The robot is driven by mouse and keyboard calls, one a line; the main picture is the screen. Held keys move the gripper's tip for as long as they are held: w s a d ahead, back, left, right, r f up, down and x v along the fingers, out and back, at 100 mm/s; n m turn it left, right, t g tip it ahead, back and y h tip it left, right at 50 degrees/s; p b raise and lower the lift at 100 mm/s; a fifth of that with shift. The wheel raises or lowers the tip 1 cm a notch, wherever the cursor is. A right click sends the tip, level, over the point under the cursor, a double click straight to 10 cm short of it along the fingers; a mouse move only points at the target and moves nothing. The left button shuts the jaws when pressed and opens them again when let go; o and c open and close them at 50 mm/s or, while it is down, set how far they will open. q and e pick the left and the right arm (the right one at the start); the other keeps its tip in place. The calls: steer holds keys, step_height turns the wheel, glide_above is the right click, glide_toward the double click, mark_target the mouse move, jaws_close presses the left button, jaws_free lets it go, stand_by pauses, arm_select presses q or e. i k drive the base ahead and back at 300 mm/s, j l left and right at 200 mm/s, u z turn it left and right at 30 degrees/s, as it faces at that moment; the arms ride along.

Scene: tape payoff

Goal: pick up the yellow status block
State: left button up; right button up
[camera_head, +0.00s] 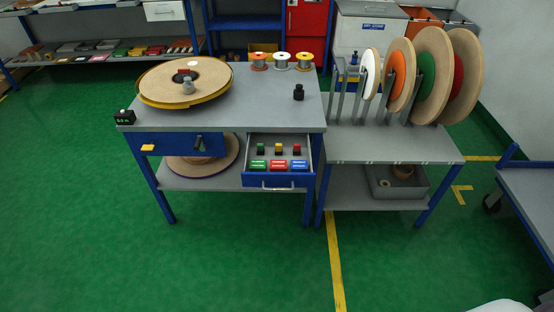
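The yellow status block (278,149) is a small block with a dark lower part. It stands in the open drawer (278,183) of the grey-topped workbench, between a green block (261,149) and a red block (297,149). Coloured labelled pieces, green, red and blue, lie in the drawer in front of this row. The yellow block's top is uncovered. Neither of my grippers shows in the head view.
The workbench (230,118) carries a large tan reel (160,88), three small spools at the back and a black weight-like object (298,92). A rack of large discs (432,75) stands right. A cart (530,190) is at far right. Green floor in front is clear.

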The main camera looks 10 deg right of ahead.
mark_target(278, 151)
steer(key=i+l, duration=0.9)
steer(key=i, duration=0.25)
steer(key=u, duration=0.05)
